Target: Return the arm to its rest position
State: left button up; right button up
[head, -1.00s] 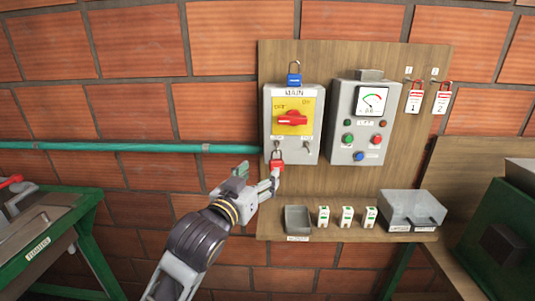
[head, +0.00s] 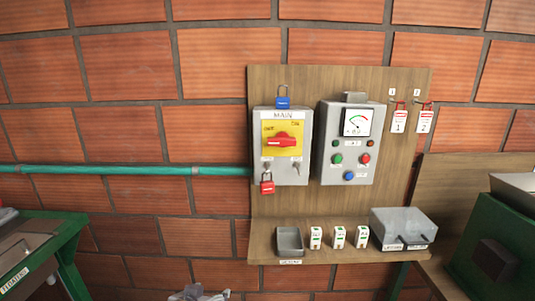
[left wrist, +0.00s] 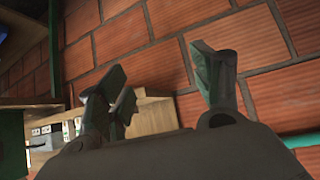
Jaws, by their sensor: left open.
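My left gripper (left wrist: 165,88) is open and empty in the left wrist view, with brick wall behind its fingers. In the head view only a small part of my left gripper (head: 200,294) shows at the bottom edge, well below the panel. The MAIN switch box (head: 282,175) has a red rotary handle (head: 282,141) on a yellow plate. A red padlock (head: 267,184) hangs at its lower left corner, apart from the gripper. A blue padlock (head: 283,103) sits on top of the box. My right gripper is out of view.
A grey control box (head: 347,168) with a gauge and buttons stands beside the switch box. The shelf (head: 345,250) holds a small tray (head: 290,241), several small white-green blocks and a clear-lidded box (head: 403,229). Green-framed equipment stands at left (head: 65,262) and right (head: 505,245).

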pick_arm(q)
jog(key=s+a+f+g+y, duration=0.1)
jog(key=s+a+f+g, duration=0.25)
jog(key=s+f, duration=0.4)
jog(key=s+a+f+g+y, duration=0.1)
jog(key=s+a+f+g, duration=0.1)
jog(key=s+a+f, duration=0.35)
jog(key=s+d+f+g, duration=0.1)
jog(key=s+f, duration=0.2)
jog(key=f, duration=1.5)
jog(key=s+f+g, duration=0.1)
jog(key=s+f, duration=0.2)
jog(key=f, duration=1.5)
jog(key=s+a+f, duration=0.2)
jog(key=s+f, duration=0.6)
jog(key=s, duration=0.2)
jog(key=s+a+f, duration=0.2)
jog(key=s+f, duration=0.7)
jog(key=s, duration=0.1)
jog(key=shift+s+a+g, duration=0.2)
jog(key=shift+s+g, duration=0.1)
jog(key=shift+g, duration=0.05)
